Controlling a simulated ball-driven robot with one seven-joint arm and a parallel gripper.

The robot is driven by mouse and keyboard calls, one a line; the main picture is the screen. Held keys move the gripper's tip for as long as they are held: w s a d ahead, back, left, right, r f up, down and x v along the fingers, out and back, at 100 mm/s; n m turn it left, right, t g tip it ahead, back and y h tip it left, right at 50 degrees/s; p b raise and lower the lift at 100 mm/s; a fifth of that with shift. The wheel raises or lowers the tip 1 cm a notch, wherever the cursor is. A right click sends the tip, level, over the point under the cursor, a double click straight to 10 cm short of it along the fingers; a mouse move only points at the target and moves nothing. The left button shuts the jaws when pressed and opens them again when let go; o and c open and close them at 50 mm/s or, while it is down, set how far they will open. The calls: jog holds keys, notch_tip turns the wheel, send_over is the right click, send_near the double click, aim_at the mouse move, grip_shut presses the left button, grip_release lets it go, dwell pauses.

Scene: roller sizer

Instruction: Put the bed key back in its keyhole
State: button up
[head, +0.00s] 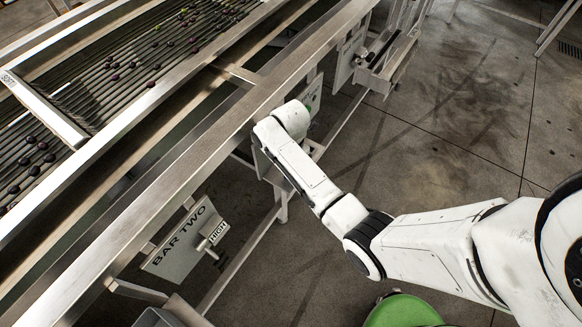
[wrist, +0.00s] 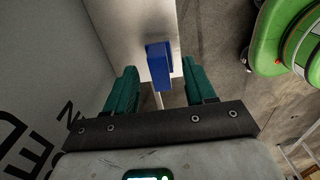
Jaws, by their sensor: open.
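In the wrist view, a blue block-shaped handle (wrist: 158,66) with a thin pale shaft below it lies between the fingertips; it looks like the bed key. My gripper (wrist: 160,75) is open, its green fingers on both sides of the blue handle with a gap at each side. The handle stands in front of a pale metal panel (wrist: 128,25). In the head view my arm reaches to the machine's side rail; the gripper and key are hidden there. I cannot make out the keyhole in either view.
A grey panel with black lettering (wrist: 35,130) is close on the left in the wrist view. In the head view, the long steel rail (head: 190,160) and a BAR TWO plate (head: 178,250) with a HIGH tag (head: 217,232) are left of the arm.

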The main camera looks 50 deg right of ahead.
notch_tip(320, 180, up, 9)
jog(key=shift+r, duration=0.15)
dwell(0.7)
jog(key=s+a+f+m+b, duration=0.1)
jog(key=s+a+f+m, duration=0.3)
jog(key=s+a+m, duration=0.5)
jog(key=s+a+m+t+b, duration=0.1)
jog(key=s+a+m, duration=0.3)
jog(key=s+m, duration=0.6)
jog(key=shift+s+r, duration=0.35)
jog(key=shift+s, duration=0.2)
jog(key=shift+a, duration=0.1)
dwell(0.4)
